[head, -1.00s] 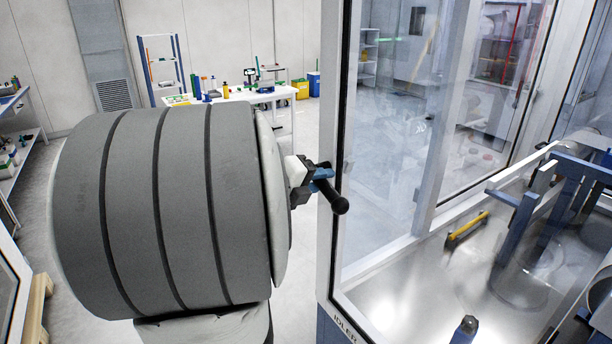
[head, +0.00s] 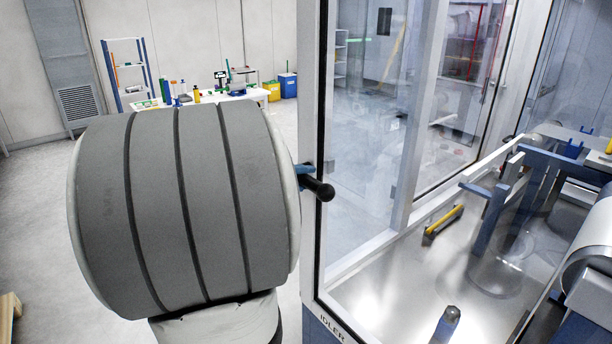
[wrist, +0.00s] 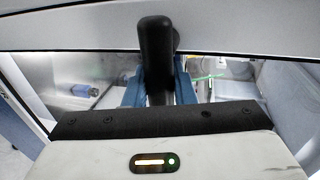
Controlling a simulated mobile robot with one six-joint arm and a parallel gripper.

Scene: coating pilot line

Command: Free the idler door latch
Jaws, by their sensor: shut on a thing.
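The idler door (head: 309,110) is a tall glazed panel in a white frame with a dark seal, seen right of centre in the head view and marked "IDLER" low down. Its latch handle (head: 320,189) is a black rounded bar sticking out at the frame's edge; it also shows upright in the middle of the wrist view (wrist: 156,50). My gripper (wrist: 158,82) is shut on this handle, with a blue finger on each side. In the head view a bit of blue finger (head: 305,169) shows, and my grey arm hides the rest. The latch's catch is hidden.
Behind the glass are a shiny floor plate, a yellow handle (head: 443,222), blue brackets and rollers (head: 594,245). A white table (head: 255,95) with bottles and a blue-posted shelf (head: 128,75) stand far back. The floor between is clear.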

